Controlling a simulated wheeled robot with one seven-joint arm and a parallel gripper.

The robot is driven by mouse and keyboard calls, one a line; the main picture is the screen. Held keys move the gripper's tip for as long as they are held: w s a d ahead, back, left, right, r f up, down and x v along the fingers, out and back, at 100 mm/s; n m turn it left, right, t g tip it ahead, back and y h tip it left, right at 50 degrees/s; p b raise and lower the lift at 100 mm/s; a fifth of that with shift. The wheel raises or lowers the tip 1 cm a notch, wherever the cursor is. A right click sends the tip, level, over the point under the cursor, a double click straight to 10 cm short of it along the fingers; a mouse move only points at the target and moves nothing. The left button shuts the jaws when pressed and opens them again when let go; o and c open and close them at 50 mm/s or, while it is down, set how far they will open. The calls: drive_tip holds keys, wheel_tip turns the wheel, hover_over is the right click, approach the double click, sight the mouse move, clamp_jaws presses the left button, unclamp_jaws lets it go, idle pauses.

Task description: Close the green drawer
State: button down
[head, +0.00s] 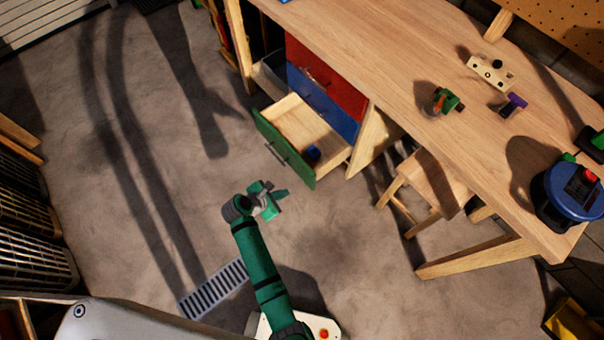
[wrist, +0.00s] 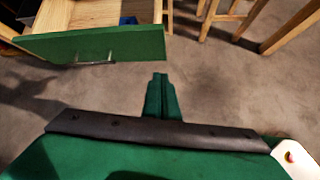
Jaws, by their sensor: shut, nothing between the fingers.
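The green drawer (head: 283,149) is the lowest in the wooden workbench's drawer stack and stands pulled out. Its green front with a metal handle faces me, and a small blue object (head: 313,153) lies inside. In the wrist view the green drawer front (wrist: 100,44) fills the upper left, with its handle low on it. My gripper (head: 281,197) is in front of the drawer, apart from it, near its right end. In the wrist view the fingers of my gripper (wrist: 160,78) are together and empty, pointing past the right of the drawer front.
A blue drawer (head: 322,103) and a red drawer (head: 326,78) above are shut. A wooden stool (head: 432,183) stands right of the drawers under the workbench (head: 400,70), which holds several tools. Crates (head: 30,215) line the left. The floor before the drawer is clear.

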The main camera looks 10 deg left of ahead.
wheel_tip(320, 180, up, 3)
drive_tip(key=w+a+n+h, duration=0.1)
drive_tip(key=w+a+n, duration=0.1)
drive_tip(key=w, duration=0.1)
approach(308, 173)
wheel_tip(308, 173, down, 3)
drive_tip(key=shift+w+d+f, duration=0.1)
drive_tip(key=shift+w+d, duration=0.45)
drive_tip(key=shift+w, duration=0.2)
drive_tip(key=shift+w+d+f, duration=0.1)
drive_tip(key=shift+w+d, duration=0.45)
drive_tip(key=shift+w, duration=0.2)
